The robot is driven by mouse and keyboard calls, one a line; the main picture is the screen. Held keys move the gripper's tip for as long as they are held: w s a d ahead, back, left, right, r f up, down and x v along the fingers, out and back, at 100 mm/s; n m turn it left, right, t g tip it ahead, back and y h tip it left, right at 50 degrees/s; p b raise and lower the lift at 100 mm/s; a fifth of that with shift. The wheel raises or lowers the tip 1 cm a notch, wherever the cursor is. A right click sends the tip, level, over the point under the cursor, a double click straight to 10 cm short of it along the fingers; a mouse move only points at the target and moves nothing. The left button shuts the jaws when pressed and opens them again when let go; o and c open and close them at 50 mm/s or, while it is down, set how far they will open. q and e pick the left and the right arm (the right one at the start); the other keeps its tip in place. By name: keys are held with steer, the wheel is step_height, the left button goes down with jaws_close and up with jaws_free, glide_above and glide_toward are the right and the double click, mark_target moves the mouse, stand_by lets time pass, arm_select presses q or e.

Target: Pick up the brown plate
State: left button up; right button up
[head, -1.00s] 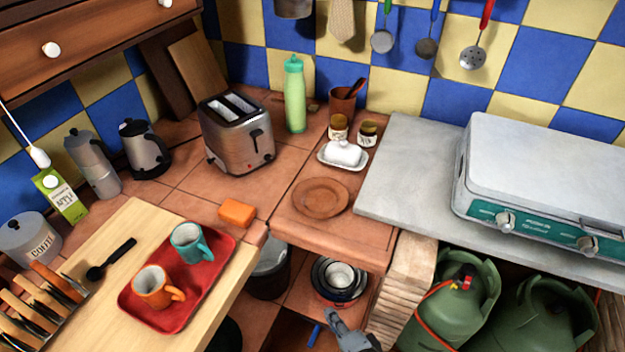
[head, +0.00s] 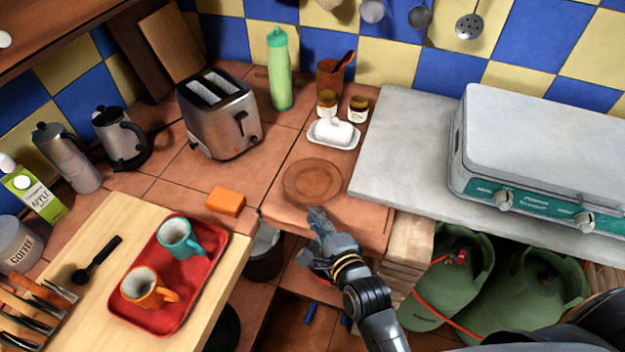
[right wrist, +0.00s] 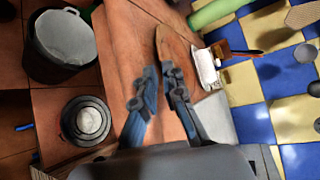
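In the head view my right gripper (head: 316,217) is just in front of the plate's near edge, over the counter's front part. In the right wrist view the plate (right wrist: 179,52) is partly hidden behind a finger. There the right gripper (right wrist: 160,74) has its two fingers apart, with only counter showing between them. I cannot tell if a fingertip touches the plate. My left gripper is not in view.
An orange sponge (head: 225,202) lies to the left. A grey slab (head: 400,150) with a stove (head: 540,160) is to the right. A red tray (head: 180,275) holds two mugs.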

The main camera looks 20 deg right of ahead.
mark_target(306, 201)
steer(key=shift+w, duration=0.45)
steer(key=p+x, duration=0.1)
steer(key=x, duration=0.3)
steer(key=shift+w+f, duration=0.1)
jaws_close()
